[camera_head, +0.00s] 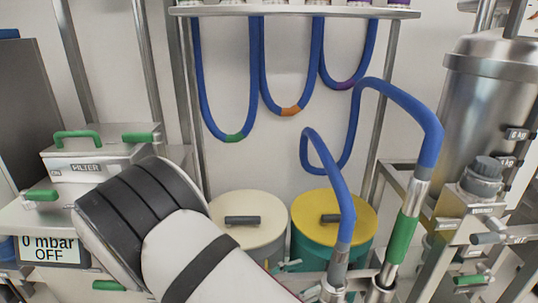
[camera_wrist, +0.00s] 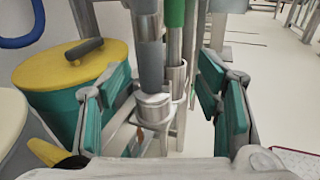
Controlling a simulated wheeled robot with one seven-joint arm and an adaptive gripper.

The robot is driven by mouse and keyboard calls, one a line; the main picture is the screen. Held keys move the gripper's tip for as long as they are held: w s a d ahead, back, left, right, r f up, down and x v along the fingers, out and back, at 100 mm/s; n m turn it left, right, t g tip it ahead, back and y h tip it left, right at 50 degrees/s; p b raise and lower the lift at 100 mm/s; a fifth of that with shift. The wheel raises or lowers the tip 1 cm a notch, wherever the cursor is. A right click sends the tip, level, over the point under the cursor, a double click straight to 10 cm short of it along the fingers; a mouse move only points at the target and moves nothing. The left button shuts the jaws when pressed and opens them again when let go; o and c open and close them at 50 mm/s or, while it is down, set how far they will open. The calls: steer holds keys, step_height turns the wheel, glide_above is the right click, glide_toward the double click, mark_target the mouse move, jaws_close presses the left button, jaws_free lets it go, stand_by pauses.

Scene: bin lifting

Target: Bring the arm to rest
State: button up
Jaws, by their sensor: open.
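My arm (camera_head: 205,255) reaches in from the lower middle of the head view, its white and black links in front of the bins. My gripper (camera_wrist: 163,100) is open in the wrist view, its two green-padded fingers spread wide. A grey hose end with a metal fitting (camera_wrist: 153,105) shows between the fingers; I cannot tell whether they touch it. Nothing is visibly held. In the head view most of my gripper is hidden behind the arm and the picture's lower edge.
A yellow-lidded green bin (camera_head: 362,213) and a cream-lidded bin (camera_head: 245,203) stand behind the arm. Blue hoses (camera_head: 408,100) loop down to metal fittings at the right. A filter box (camera_head: 85,168) is at the left, a steel tank (camera_head: 485,95) at the right. Open floor (camera_wrist: 270,75) shows at the wrist view's right.

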steer(key=s+d+r+m+g+y, duration=0.3)
steer(key=s+d+r+m+g, duration=0.25)
steer(key=r, duration=0.25)
steer(key=s+d+r+m+g+y, duration=0.4)
steer(key=d+r+m, duration=0.2)
steer(key=r, duration=0.1)
steer(key=s+r+m+t+y, duration=0.25)
steer(key=s+m+y, duration=0.25)
steer(key=s, duration=0.3)
steer(key=s+r+m+t+y, duration=0.2)
steer(key=s+r+m+y, duration=0.25)
steer(key=s, duration=0.45)
step_height(320, 180, up, 20)
steer(key=t+p, duration=0.3)
steer(key=p, duration=1.5)
steer(key=shift+m, duration=0.3)
steer(key=shift+w, duration=0.15)
